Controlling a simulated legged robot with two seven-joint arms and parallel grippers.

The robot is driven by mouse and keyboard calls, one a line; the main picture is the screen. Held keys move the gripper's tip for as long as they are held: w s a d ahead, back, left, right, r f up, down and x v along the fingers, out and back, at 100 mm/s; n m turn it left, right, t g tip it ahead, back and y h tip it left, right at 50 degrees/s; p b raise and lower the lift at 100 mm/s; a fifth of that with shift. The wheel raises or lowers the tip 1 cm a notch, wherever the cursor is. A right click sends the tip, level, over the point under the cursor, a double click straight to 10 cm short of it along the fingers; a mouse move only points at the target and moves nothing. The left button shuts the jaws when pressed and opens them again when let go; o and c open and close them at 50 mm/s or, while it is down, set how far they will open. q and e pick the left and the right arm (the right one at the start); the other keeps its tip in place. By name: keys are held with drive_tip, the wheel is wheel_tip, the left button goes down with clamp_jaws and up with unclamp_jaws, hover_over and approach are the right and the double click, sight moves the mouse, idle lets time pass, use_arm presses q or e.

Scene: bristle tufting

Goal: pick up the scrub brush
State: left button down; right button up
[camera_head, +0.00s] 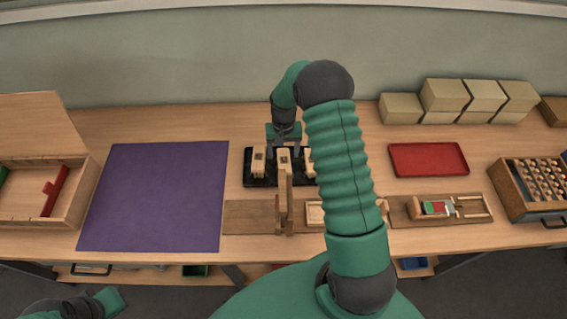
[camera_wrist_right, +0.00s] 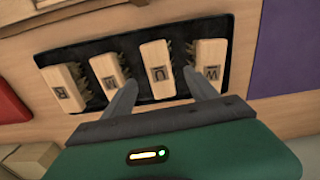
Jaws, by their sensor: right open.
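Several pale wooden brush blocks with dark bristles stand in a black tray (camera_head: 250,180), which also shows in the right wrist view (camera_wrist_right: 48,60). Each block has a dark letter mark. My right gripper (camera_head: 286,149) is open above the tray. In the wrist view its fingers (camera_wrist_right: 165,85) point at the block marked U (camera_wrist_right: 156,58), one finger to each side, with nothing visibly held. The block marked W (camera_wrist_right: 210,58) is right of it. Which block is the scrub brush I cannot tell. My right arm hides the tray's right end in the head view.
A purple mat (camera_head: 155,197) lies left of the tray. A wooden fixture (camera_head: 284,205) stands just in front. A red tray (camera_head: 428,159) and cardboard boxes (camera_head: 445,97) are at right. An open wooden box (camera_head: 75,205) is far left.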

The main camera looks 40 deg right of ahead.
sight(284, 159)
drive_tip(key=f, duration=0.1)
drive_tip(key=w+f, duration=0.1)
drive_tip(key=shift+w+d+f, duration=0.1)
drive_tip(key=shift+d+f, duration=0.15)
drive_tip(key=shift+f, duration=0.1)
drive_tip(key=f, duration=0.1)
drive_tip(key=f+p, duration=0.1)
drive_tip(key=s+f, duration=0.1)
drive_tip(key=shift+s+d+f, duration=0.1)
drive_tip(key=shift+d+f, duration=0.15)
drive_tip(key=shift+f, duration=0.2)
drive_tip(key=shift+w+a+f, duration=0.1)
drive_tip(key=shift+w+a, duration=0.15)
drive_tip(key=shift+a, duration=0.05)
drive_tip(key=c, duration=0.8)
drive_tip(key=shift+s+d, duration=0.1)
drive_tip(key=shift+d, duration=0.05)
drive_tip(key=c, duration=0.4)
use_arm(q)
drive_tip(key=shift+w+d+r, duration=0.15)
drive_tip(key=shift+d+r, duration=0.05)
drive_tip(key=shift+r, duration=0.2)
drive_tip(key=shift+w+d+r, duration=0.15)
drive_tip(key=shift+r, duration=0.2)
use_arm(e)
clamp_jaws()
